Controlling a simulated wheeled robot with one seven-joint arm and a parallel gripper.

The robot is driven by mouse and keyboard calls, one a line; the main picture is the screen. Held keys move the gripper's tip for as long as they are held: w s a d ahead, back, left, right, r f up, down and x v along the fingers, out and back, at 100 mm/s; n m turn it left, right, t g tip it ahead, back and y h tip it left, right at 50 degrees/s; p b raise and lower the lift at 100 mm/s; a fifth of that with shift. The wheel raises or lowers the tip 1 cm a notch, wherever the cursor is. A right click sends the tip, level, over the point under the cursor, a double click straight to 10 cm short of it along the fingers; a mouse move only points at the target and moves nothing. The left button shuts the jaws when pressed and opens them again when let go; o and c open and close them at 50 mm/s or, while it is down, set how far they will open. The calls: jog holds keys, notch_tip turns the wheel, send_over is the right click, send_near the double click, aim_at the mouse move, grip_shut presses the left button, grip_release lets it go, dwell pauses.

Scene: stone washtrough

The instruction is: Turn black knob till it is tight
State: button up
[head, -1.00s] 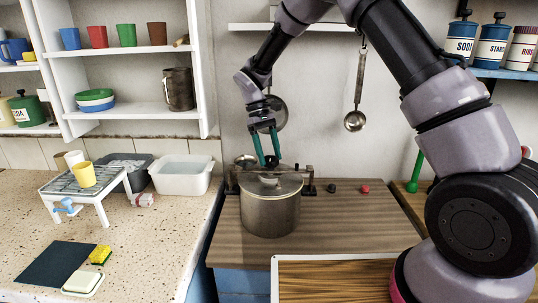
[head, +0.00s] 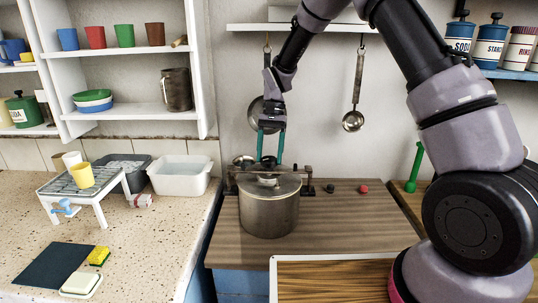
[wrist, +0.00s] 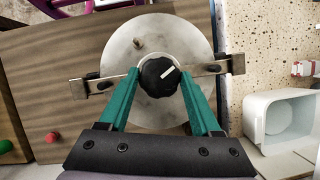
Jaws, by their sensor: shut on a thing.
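The black knob (wrist: 157,76) with a white pointer line sits at the middle of a round metal lid (wrist: 125,42) in the wrist view. The lid tops a steel pot (head: 268,214) on the wooden counter. A metal bar (wrist: 222,67) crosses the lid under the knob. My gripper (wrist: 159,70) comes down from above, with its teal fingers on either side of the knob, shut on it. In the head view my gripper (head: 269,162) is upright over the pot, and the knob is hard to make out between the fingertips.
A small black knob (head: 331,188) and a red one (head: 364,189) lie on the counter right of the pot. A ladle (head: 354,118) hangs on the wall behind. A white basin (head: 180,177) stands on the speckled worktop at left. The counter's right part is mostly clear.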

jog(key=m+y, duration=0.1)
jog(key=m, duration=0.2)
jog(key=m+t+y, duration=0.1)
jog(key=m, duration=0.2)
jog(key=shift+d, duration=0.2)
jog(key=shift+m, duration=0.3)
jog(key=o, duration=1.4)
jog(key=v, duration=1)
jog(key=shift+d+r, duration=0.15)
jog(key=shift+r, duration=0.2)
